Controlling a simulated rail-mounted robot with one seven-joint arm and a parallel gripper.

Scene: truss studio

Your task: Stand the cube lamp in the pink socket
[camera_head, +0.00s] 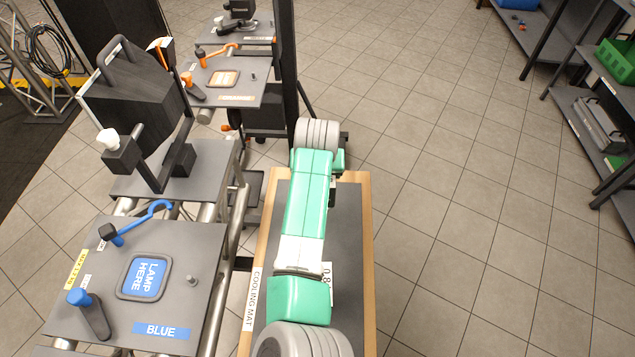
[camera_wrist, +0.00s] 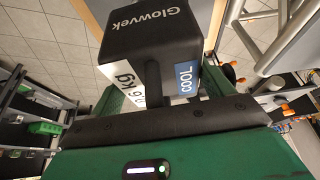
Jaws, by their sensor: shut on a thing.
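The wrist view shows a black cube-shaped lamp head (camera_wrist: 150,32) marked "Glowvek", with a white "kg" label and a blue "COOL" label. My gripper (camera_wrist: 155,88) is shut on this cube lamp; the fingertips and exact grip are mostly hidden behind the black bar of the hand. In the head view my green and white arm reaches away over the cooling mat (camera_head: 352,300), and the gripper and held lamp are hidden. I see no pink socket in either view. A blue socket marked "LAMP HERE" (camera_head: 146,277) is empty on the near left plate.
The near plate has a blue hook lever (camera_head: 148,218) and a blue-knobbed lever (camera_head: 85,302). Behind it stands a large black lamp (camera_head: 137,95). An orange-marked plate (camera_head: 222,79) lies farther back. Shelves (camera_head: 598,120) stand at the right. The tiled floor between is clear.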

